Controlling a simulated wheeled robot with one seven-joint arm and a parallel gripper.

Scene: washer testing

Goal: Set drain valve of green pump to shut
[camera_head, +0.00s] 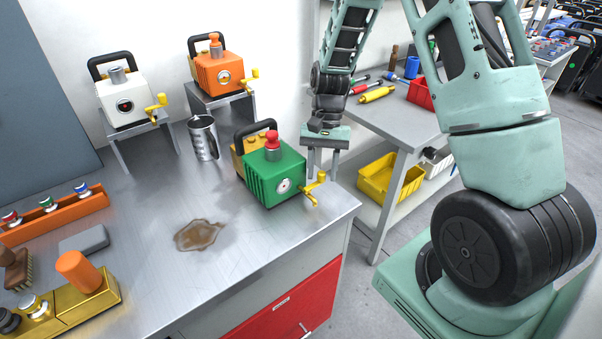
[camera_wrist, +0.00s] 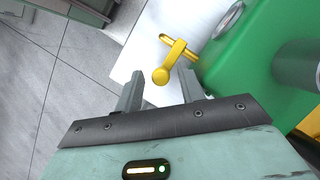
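The green pump (camera_head: 274,176) stands near the right end of the steel bench, with a red knob on top and a round gauge on its front. Its yellow drain valve (camera_head: 314,189) sticks out at the right of its front. My gripper (camera_head: 322,176) points down just above the valve, fingers apart. In the wrist view, the yellow valve handle (camera_wrist: 177,52) shows with its round end between the open fingertips (camera_wrist: 160,77) in the picture. I cannot tell whether the fingers reach down around it; no contact shows. The pump body (camera_wrist: 252,55) lies right of the fingers.
An orange pump (camera_head: 219,73) and a white pump (camera_head: 125,102) stand on raised stands behind. A metal mug (camera_head: 203,138) stands left of the green pump. A brown puddle (camera_head: 199,235) lies in front. The bench's right edge is close to the valve.

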